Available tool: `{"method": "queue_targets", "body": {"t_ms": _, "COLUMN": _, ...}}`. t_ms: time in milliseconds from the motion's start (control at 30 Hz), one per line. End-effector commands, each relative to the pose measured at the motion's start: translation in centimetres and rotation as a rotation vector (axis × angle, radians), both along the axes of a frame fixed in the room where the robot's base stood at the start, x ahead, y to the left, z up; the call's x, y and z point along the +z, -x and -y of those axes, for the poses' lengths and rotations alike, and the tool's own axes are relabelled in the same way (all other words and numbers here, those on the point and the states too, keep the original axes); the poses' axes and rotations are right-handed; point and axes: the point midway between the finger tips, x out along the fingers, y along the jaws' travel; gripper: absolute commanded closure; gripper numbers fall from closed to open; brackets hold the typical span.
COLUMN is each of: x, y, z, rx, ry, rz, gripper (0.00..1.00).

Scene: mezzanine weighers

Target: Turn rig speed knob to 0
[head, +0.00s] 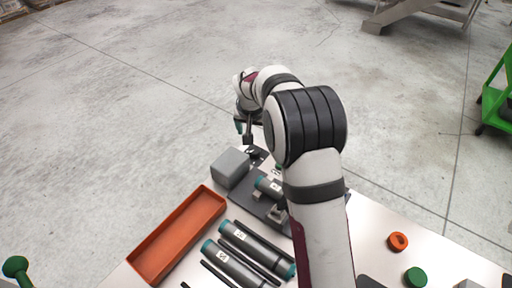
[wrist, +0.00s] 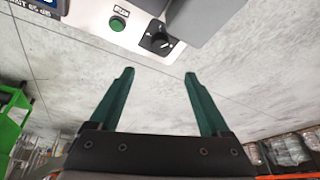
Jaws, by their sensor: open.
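The speed knob (wrist: 160,39) is a black round dial with a pale pointer mark on a white panel (wrist: 92,13), at the top of the wrist view. A green button (wrist: 117,24) with a small label sits left of it. My gripper (wrist: 158,73) is open and empty, its two teal fingers apart. The knob shows beyond the fingertips, roughly in line with the gap, and is not touched. In the head view my gripper is small and partly hidden by my arm, above the far edge of the rig. I cannot read the knob's setting.
A grey box (head: 231,167) stands on the rig's dark plate, close to my gripper. An orange tray (head: 178,234) and several dark cylinders with teal ends (head: 234,263) lie nearer.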

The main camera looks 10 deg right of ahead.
Motion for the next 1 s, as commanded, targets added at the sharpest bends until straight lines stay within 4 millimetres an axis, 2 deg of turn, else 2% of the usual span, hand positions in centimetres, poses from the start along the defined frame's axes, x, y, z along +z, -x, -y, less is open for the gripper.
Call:
{"method": "queue_targets", "body": {"t_ms": 167, "x": -3.3, "y": -1.1, "z": 0.2, "rx": 0.012, "ry": 0.005, "rz": -0.002, "gripper": 0.19}}
{"method": "queue_targets", "body": {"t_ms": 400, "x": -9.5, "y": -3.6, "z": 0.8, "rx": 0.008, "ry": 0.004, "rz": -0.002, "gripper": 0.19}}
{"method": "queue_targets", "body": {"t_ms": 600, "x": -13.0, "y": -5.1, "z": 1.2, "rx": 0.006, "ry": 0.003, "rz": -0.001, "gripper": 0.19}}
{"method": "queue_targets", "body": {"t_ms": 733, "x": -14.2, "y": -5.6, "z": 1.3, "rx": 0.006, "ry": 0.003, "rz": -0.001, "gripper": 0.19}}
{"method": "queue_targets", "body": {"t_ms": 1000, "x": -14.5, "y": -5.8, "z": 1.3, "rx": 0.005, "ry": 0.003, "rz": 0.000, "gripper": 0.19}}
